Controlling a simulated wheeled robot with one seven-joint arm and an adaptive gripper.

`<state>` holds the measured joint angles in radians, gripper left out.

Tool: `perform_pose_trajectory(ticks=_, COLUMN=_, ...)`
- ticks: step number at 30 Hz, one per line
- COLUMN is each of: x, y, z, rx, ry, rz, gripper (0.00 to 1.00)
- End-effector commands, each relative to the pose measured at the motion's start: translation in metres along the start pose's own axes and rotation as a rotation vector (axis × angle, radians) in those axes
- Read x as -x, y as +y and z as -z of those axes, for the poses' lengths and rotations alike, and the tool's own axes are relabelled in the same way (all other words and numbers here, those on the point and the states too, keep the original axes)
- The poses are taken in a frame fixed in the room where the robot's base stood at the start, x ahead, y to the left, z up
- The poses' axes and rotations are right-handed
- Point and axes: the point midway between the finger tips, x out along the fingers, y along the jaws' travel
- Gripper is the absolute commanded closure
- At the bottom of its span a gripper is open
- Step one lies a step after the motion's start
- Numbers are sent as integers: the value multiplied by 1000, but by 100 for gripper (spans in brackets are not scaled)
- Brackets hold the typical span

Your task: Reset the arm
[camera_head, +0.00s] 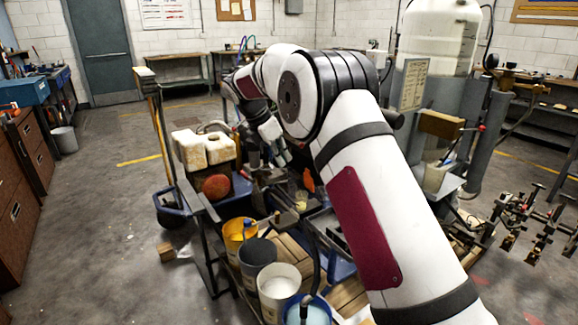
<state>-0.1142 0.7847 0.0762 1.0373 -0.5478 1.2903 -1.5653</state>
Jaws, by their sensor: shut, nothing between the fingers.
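My arm (365,195) is white with black bands and a dark red panel. It rises from the bottom right, bends at a large joint and reaches away to the left. My gripper (280,157) is at its far end, small and dark, pointing down over the cart of the line striper. It looks shut with nothing held. The dark parts behind it make its fingertips hard to separate from the cart.
A cart with a yellow bucket (238,238), a white-filled bucket (279,290) and cream jugs (203,148) stands below the arm. A tall white tank (438,35) is at right. Brown drawers (22,195) line the left. Floor between drawers and cart is mostly clear.

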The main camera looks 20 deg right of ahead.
Motion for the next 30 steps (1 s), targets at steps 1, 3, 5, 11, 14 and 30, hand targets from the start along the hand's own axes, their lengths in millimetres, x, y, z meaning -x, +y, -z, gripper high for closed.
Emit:
perform_pose_trajectory(ticks=1, x=11, y=1, z=-1, rx=0, ry=0, rz=-2, gripper=100)
perform_pose_trajectory(ticks=3, x=23, y=0, z=-2, rx=1, ry=0, rz=-2, gripper=100)
perform_pose_trajectory(ticks=5, x=31, y=1, z=-3, rx=1, ry=0, rz=-2, gripper=100)
perform_pose_trajectory(ticks=11, x=48, y=-1, z=-5, rx=-1, ry=0, rz=0, gripper=100)
perform_pose_trajectory(ticks=14, x=59, y=-8, z=-9, rx=-30, ry=6, rz=-5, gripper=100)
perform_pose_trajectory(ticks=30, x=181, y=-177, z=-35, rx=-676, ry=165, rz=-61, gripper=100)
